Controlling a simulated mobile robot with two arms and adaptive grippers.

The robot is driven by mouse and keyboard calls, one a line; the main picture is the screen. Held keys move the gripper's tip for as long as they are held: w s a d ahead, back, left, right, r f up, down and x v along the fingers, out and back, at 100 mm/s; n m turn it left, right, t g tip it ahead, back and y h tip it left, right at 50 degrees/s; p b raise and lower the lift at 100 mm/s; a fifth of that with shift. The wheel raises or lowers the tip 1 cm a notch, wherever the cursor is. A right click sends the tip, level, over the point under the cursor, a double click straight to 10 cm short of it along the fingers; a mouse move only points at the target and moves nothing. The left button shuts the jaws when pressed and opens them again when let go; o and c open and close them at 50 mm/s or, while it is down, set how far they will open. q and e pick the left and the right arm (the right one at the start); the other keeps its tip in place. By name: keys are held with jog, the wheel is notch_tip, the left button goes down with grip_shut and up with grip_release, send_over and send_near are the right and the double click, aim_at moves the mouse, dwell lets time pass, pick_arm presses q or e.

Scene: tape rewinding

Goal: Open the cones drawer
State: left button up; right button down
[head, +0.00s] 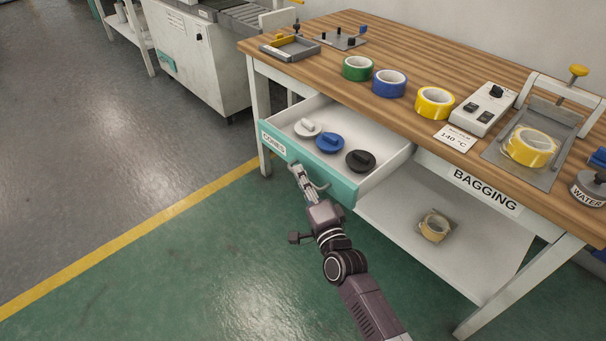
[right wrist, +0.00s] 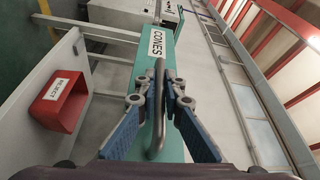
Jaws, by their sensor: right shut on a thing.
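The cones drawer (head: 349,190) has a teal front with a white CONES label and is pulled out from under the wooden bench. Inside lie a white cone (head: 307,128), a blue cone (head: 329,143) and a black cone (head: 360,160). My right gripper (head: 303,180) is at the drawer front, shut on the metal bar handle (right wrist: 157,112). In the right wrist view the gripper's fingers (right wrist: 160,98) are on both sides of the handle, and the label (right wrist: 156,44) shows beyond it. My left gripper is not in view.
On the bench (head: 432,65) stand green (head: 357,68), blue (head: 388,83) and yellow (head: 434,103) tape rolls and a control box (head: 484,108). A lower shelf (head: 440,262) holds a wrapped roll (head: 435,227). A red REJECT bin (right wrist: 60,100) shows in the right wrist view. The floor before the drawer is clear.

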jog(key=shift+f, duration=0.1)
jog(key=c, duration=2)
grip_release()
jog(key=shift+c, duration=0.2)
jog(key=v, duration=1.2)
